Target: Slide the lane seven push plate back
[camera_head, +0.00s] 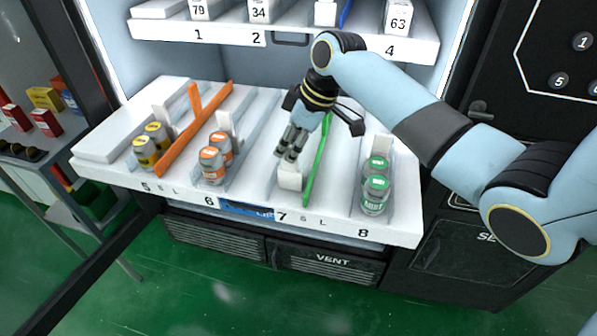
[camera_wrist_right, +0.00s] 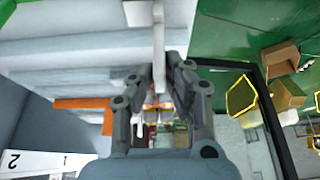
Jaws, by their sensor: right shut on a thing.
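The lane seven push plate (camera_head: 290,178) is a small white block near the front of lane seven, behind the 7 label on the pulled-out shelf (camera_head: 330,225). My right gripper (camera_head: 290,150) reaches down from above and is shut on the plate, with its fingertips at the plate's top. In the right wrist view, a white upright strip (camera_wrist_right: 158,40) of the plate runs between the fingers (camera_wrist_right: 160,75). A green divider (camera_head: 318,160) stands just right of the fingers. My left gripper does not show.
Lane eight holds green-labelled cans (camera_head: 375,190). Lane six holds orange-labelled cans (camera_head: 212,163), beside an orange divider (camera_head: 190,135). Yellow cans (camera_head: 147,150) stand in lane five. An upper shelf (camera_head: 280,40) hangs above the back. Lane seven behind the plate has no cans visible.

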